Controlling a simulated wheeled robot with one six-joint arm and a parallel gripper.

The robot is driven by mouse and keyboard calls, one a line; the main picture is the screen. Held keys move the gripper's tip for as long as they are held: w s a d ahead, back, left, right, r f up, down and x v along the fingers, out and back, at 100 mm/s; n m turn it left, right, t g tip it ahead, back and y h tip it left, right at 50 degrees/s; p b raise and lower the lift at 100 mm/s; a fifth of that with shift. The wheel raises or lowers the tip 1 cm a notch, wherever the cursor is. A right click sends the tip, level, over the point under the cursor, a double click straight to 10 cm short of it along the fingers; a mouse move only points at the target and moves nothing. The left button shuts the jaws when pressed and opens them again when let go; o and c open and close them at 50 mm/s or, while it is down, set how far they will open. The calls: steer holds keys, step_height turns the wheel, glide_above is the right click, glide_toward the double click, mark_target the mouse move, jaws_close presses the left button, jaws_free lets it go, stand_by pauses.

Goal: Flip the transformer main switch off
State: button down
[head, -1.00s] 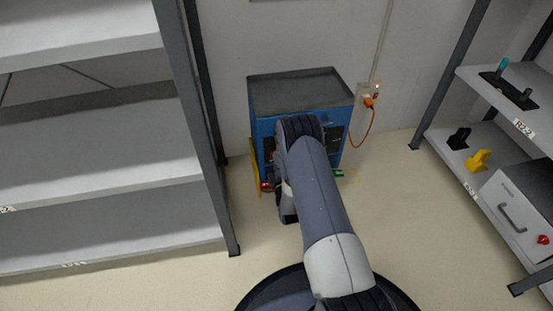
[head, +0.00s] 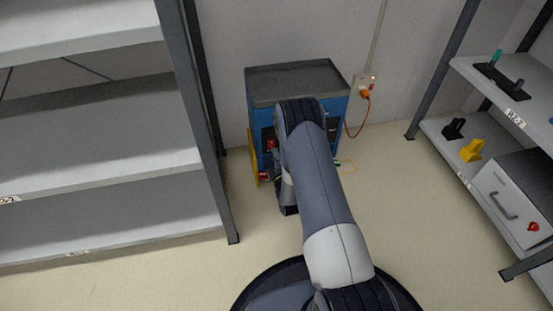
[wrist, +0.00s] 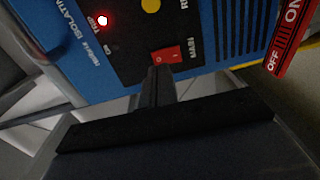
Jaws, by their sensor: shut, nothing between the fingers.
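The transformer is a blue unit (head: 262,122) with a grey tray-like top, standing against the wall in the head view. Its blue front with a black panel (wrist: 130,50) fills the top of the wrist view. A red rocker, the main switch (wrist: 167,55), sits at the panel's edge beside a label that appears to read MAIN. I cannot tell which way it is tipped. My gripper (wrist: 155,76) is shut and empty, its tips just below the rocker in the picture; I cannot tell whether they touch it. In the head view my arm hides the gripper.
A red lamp (wrist: 102,20) is lit by TRIP, near a yellow round part (wrist: 150,5). A red OFF/ON label (wrist: 288,38) is at right. An orange plug (head: 365,95) sits in the wall socket. Shelves flank the unit: left shelf (head: 110,205), right shelf (head: 440,125).

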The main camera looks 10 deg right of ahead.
steer(key=s+p, duration=0.3)
steer(key=s, duration=0.7)
steer(key=shift+s+r, duration=0.2)
steer(key=shift+r, duration=0.2)
